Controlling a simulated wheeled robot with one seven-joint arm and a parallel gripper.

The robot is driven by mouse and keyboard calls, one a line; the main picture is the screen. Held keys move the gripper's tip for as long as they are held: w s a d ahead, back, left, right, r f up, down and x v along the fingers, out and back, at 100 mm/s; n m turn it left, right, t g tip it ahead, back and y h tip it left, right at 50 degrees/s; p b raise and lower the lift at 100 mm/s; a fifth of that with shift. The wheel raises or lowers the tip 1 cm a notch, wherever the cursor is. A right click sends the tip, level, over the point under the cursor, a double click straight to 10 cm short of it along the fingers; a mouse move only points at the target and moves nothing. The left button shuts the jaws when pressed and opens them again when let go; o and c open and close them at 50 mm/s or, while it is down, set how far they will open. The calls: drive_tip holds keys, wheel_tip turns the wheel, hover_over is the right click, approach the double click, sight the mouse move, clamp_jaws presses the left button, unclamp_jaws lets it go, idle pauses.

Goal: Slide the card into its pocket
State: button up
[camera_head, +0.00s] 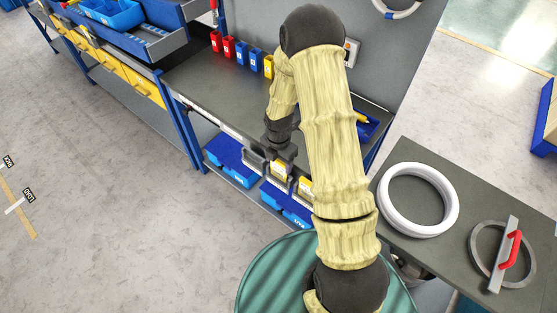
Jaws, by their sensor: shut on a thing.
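My gripper (281,158) is at the front edge of the workbench, pointing down and seen from above. It is shut on a yellow-and-white card (279,172), which shows just below the fingers. The card is at a row of small grey pockets (254,161) on the bench's front edge. I cannot tell whether its lower edge is inside a pocket or in front of it. A second yellow-and-white card (305,187) shows to the right, partly hidden by my arm. The fingertips are small and dark here, and my arm hides part of the row.
Red, blue and yellow holders (242,53) stand along the back of the grey workbench (205,85). Blue bins (235,160) sit on the shelf below. The floor at left is mostly clear.

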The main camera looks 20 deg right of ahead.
drive_tip(key=shift+f, duration=0.4)
idle(0.3)
drive_tip(key=o, duration=1)
wheel_tip(320, 180, up, 17)
drive_tip(key=shift+r, duration=0.2)
